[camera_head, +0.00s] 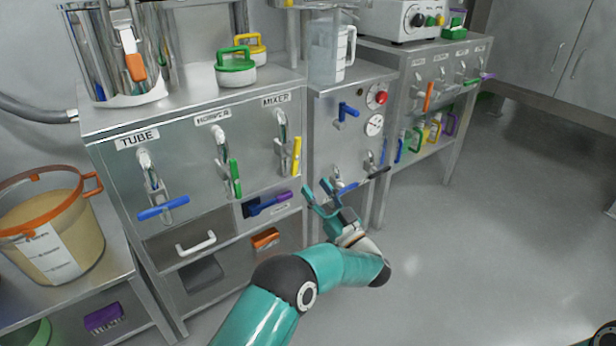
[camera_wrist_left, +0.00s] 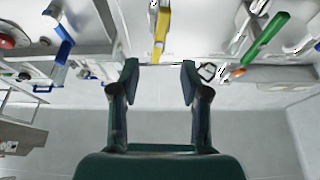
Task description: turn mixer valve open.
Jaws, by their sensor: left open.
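The mixer valve has a yellow lever (camera_head: 297,155), which hangs nearly upright under the MIXER label (camera_head: 276,99) at the right end of the steel cabinet front. In the left wrist view, the yellow lever (camera_wrist_left: 161,35) shows at the top middle, just beyond the gap between my fingertips. My left gripper (camera_head: 320,191) is open and empty, below and to the right of the lever and apart from it. Its two fingers (camera_wrist_left: 160,70) stand wide apart in the left wrist view. My right gripper is not in view.
A green lever (camera_head: 235,178) and a horizontal blue lever (camera_head: 163,208) sit left of the mixer valve. A purple-handled tool (camera_head: 267,204) lies below it. A panel with a red button (camera_head: 380,98) and gauge stands right. The floor (camera_head: 480,240) at right is clear.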

